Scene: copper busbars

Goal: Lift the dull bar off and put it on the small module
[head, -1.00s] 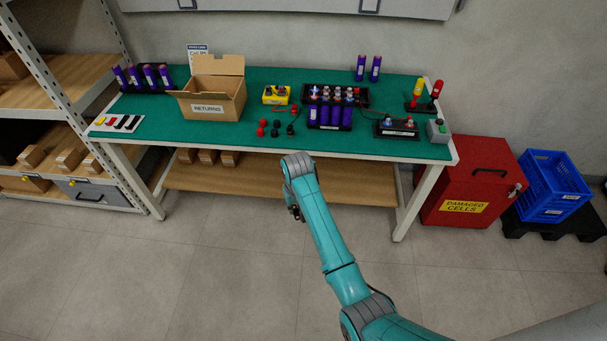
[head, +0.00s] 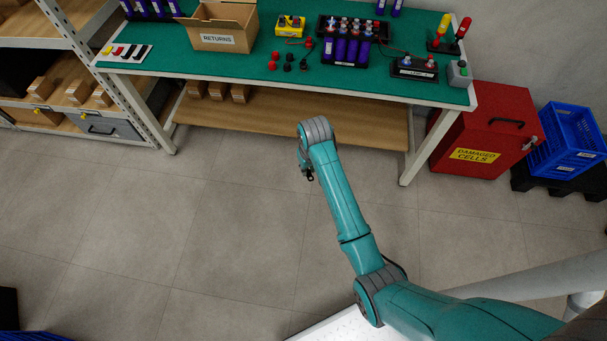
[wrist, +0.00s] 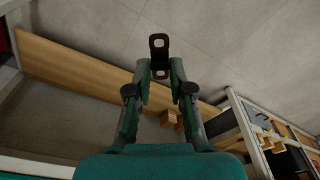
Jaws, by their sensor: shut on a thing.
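My gripper (wrist: 158,72) is shut on a dark, dull bar (wrist: 158,57) with a hole near each end. The bar sticks out beyond the fingertips. In the head view my gripper (head: 307,172) hangs over the floor in front of the bench, apart from it, and the bar is too small there to make out well. The small module (head: 414,68), a low black base with a white label and two terminals, sits on the bench's front right. A larger module of purple cells (head: 345,50) stands left of it.
The green-topped bench (head: 200,68) has a lower wooden shelf (head: 330,115). On top are an open returns box (head: 222,38), a yellow block (head: 290,25), red and black caps (head: 288,62) and a grey button box (head: 459,72). A red damaged-cells bin (head: 485,140) stands right. Floor in front is clear.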

